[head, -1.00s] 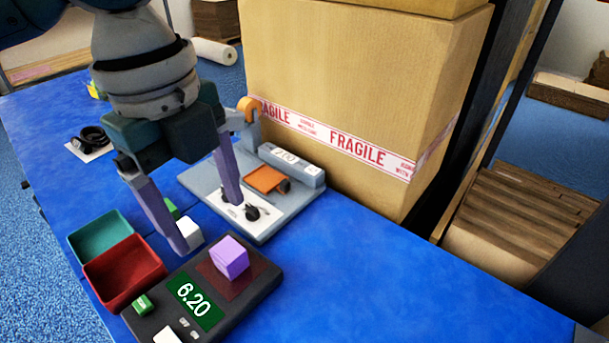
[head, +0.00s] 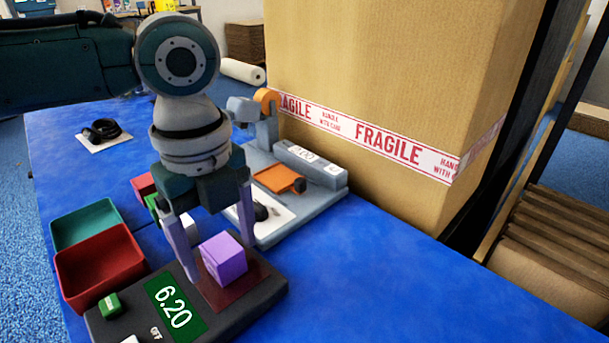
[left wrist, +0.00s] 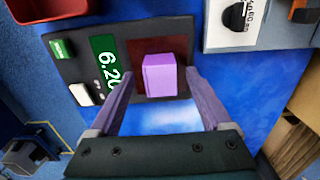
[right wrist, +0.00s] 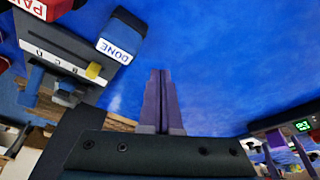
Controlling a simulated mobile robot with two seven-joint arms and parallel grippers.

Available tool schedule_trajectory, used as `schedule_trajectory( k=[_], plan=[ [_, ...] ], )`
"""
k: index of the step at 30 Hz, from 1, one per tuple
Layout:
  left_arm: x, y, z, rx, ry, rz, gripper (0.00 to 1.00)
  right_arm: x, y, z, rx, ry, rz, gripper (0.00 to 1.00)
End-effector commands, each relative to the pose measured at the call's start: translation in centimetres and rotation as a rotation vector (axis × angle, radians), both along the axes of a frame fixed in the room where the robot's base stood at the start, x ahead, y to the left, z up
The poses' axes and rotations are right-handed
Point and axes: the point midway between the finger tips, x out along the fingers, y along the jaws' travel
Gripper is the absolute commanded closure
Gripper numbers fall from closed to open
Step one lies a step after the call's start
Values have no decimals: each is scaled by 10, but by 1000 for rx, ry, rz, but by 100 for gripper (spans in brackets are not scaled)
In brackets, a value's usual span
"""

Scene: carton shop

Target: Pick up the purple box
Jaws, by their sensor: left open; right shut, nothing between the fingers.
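The purple box (head: 224,258) sits on the dark red plate (head: 222,291) of the scale (head: 133,328), whose display reads 6.20. My left gripper (head: 216,258) is open above the scale, its fingers near the box. In the left wrist view the box (left wrist: 160,75) lies ahead and between the lines of the two open fingers (left wrist: 158,85), and it looks free of them. My right gripper (right wrist: 158,80) shows only in the right wrist view, shut and empty over blue table surface.
A red bin (head: 98,268) and a teal bin (head: 85,226) stand left of the scale. A grey device (head: 311,167) and a large FRAGILE carton (head: 400,90) stand behind. Small red, green and white blocks lie behind the gripper. The table right of the scale is clear.

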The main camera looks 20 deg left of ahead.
Motion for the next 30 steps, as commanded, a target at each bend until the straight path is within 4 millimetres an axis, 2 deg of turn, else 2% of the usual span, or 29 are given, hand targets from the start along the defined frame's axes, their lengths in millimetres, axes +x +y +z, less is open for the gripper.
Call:
schedule_trajectory(
  k=[1, 3, 10, 30],
  plan=[
    [0, 0, -8, 0, 1, 0, 18, 0, 0, -4, 0, 0, 0, 100],
    [0, 0, -11, 0, 0, -1, 18, 0, 0, -5, 0, 0, 0, 100],
    [0, 0, -11, 0, -1, -1, 18, 0, 0, -4, 0, 0, 0, 100],
    [0, 0, -11, 1, -1, -1, 93, 0, 0, -4, 0, 0, 0, 100]
  ],
)
